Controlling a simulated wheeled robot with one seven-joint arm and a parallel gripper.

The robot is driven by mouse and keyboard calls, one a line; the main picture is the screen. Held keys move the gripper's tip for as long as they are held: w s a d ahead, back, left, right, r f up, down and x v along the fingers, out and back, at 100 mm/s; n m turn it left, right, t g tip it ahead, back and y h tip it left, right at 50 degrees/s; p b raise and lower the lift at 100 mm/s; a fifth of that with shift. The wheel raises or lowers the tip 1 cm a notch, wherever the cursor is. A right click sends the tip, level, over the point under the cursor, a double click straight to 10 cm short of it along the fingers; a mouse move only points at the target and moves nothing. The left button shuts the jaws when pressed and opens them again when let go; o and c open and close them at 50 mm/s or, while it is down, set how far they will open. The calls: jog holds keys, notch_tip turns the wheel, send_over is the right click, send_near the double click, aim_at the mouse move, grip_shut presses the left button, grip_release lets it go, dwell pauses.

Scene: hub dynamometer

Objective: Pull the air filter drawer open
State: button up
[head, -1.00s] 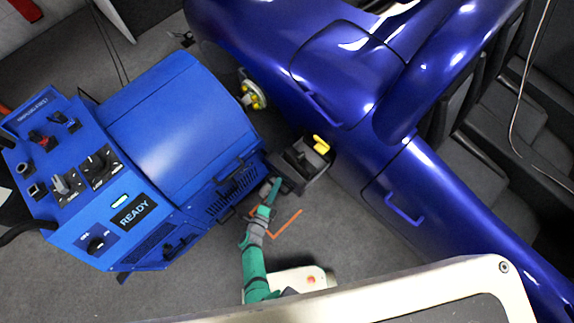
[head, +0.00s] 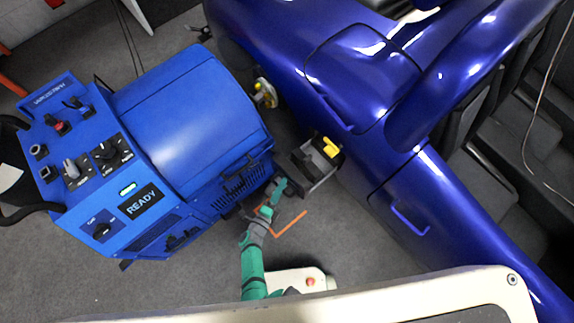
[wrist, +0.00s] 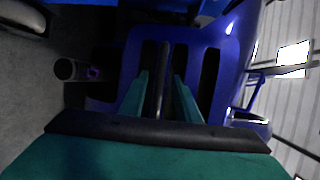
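My gripper (head: 279,186) is low beside the right end of the blue dynamometer cabinet (head: 190,120), close to its slotted vent panel (head: 232,198). In the wrist view its two green fingers (wrist: 161,98) are apart, one on each side of a dark upright bar (wrist: 160,75), with narrow gaps visible. Behind the bar is a blue panel (wrist: 208,35) with dark slots. The bar looks like a handle, but I cannot tell for sure that it belongs to the air filter drawer. No drawer visibly stands out from the cabinet.
A grey open caddy (head: 312,178) with a yellow-topped item stands just right of my gripper. The blue car body (head: 345,75) is beyond it. A yellow-studded hub (head: 265,93) sits between car and cabinet. Orange floor marking (head: 290,222) lies near my arm.

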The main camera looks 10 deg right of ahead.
jog(key=v, duration=1.1)
jog(key=shift+w, duration=0.1)
jog(key=s+a+r+n+t+y, duration=0.1)
jog(key=s+a+r+n+y, duration=0.1)
jog(key=s+r+n, duration=0.3)
jog(key=s+a+r+n+t+y, duration=0.1)
jog(key=a+r+n+y, duration=0.15)
jog(key=r, duration=0.45)
jog(key=s+d+r+n+y, duration=0.1)
jog(key=s+d+r+n, duration=0.1)
jog(key=r+n, duration=0.4)
jog(key=s+d+r+n+y, duration=0.2)
jog(key=r+n, duration=0.3)
jog(key=r, duration=0.6)
jog(key=s+d+r+n+y, duration=0.1)
jog(key=s+d+r+n, duration=0.2)
jog(key=r+n, duration=0.3)
notch_tip(320, 180, up, 3)
jog(key=shift+s+d+f+n+y, duration=0.2)
jog(key=shift+s+d+n+y, duration=0.15)
jog(key=shift+d, duration=0.5)
jog(key=shift+w, duration=0.1)
